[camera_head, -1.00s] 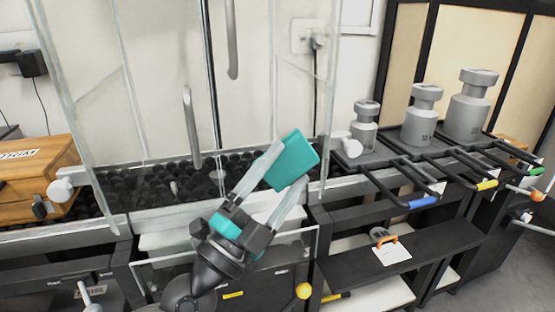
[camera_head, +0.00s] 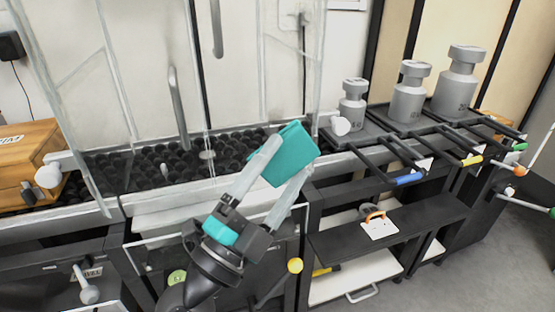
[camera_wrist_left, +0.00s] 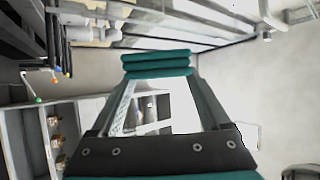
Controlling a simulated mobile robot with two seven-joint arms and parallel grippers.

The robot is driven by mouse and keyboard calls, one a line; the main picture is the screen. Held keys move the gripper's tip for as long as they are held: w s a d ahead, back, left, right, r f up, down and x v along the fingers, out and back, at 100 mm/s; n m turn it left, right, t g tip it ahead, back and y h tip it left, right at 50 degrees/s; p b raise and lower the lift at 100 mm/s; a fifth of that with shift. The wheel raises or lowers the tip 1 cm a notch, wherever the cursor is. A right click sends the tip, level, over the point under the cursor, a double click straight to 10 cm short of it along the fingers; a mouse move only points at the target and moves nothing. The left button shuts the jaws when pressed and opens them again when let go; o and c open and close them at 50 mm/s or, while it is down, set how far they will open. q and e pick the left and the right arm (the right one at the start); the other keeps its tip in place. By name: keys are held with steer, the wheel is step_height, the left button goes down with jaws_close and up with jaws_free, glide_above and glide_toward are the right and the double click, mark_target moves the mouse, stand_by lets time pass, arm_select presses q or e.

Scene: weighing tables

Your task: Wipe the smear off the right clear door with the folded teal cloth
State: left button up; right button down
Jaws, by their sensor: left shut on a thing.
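The folded teal cloth (camera_head: 292,155) is held between the two pale fingers of my left gripper (camera_head: 285,165), in front of the lower right part of the clear case. The left wrist view also shows the cloth (camera_wrist_left: 157,64), its stacked folds across the fingertips. The right clear door (camera_head: 237,85) is a see-through pane with a grey upright handle (camera_head: 217,25). I cannot make out the smear for certain. I cannot tell whether the cloth touches the pane. My right gripper is not in view.
Grey weights (camera_head: 408,95) stand on a dark rack with coloured-tipped bars (camera_head: 410,179) to the right. A wooden box (camera_head: 30,160) is at the left. Black round pieces (camera_head: 150,165) lie inside the case. A dark shelf (camera_head: 345,235) is below right.

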mark_target(262, 131)
arm_select(q)
steer(key=shift+w, duration=0.1)
stand_by(0.4)
steer(key=shift+w+a+r+b, duration=0.3)
steer(key=shift+w+a+b, duration=0.05)
steer(key=shift+w, duration=0.7)
steer(key=shift+w+a+r+b, duration=0.25)
steer(key=shift+w+a+b, duration=0.15)
steer(key=shift+w, duration=0.65)
steer(key=shift+w+a+r+b, duration=0.3)
steer(key=shift+w+a+b, duration=0.05)
steer(key=shift+w, duration=0.7)
steer(key=shift+w+a, duration=0.15)
steer(key=shift+w, duration=0.35)
steer(key=shift+w+a, duration=0.15)
steer(key=shift+w, duration=0.35)
steer(key=d, duration=0.2)
steer(key=w+d, duration=0.1)
steer(key=shift+w+d, duration=0.1)
steer(key=shift+d, duration=0.3)
steer(key=shift+s+a, duration=0.2)
steer(key=shift+a, duration=0.45)
steer(key=shift+s+a, duration=0.2)
steer(key=shift+a, duration=0.5)
steer(key=shift+s+a, duration=0.2)
steer(key=shift+a, duration=0.45)
steer(key=shift+s, duration=0.1)
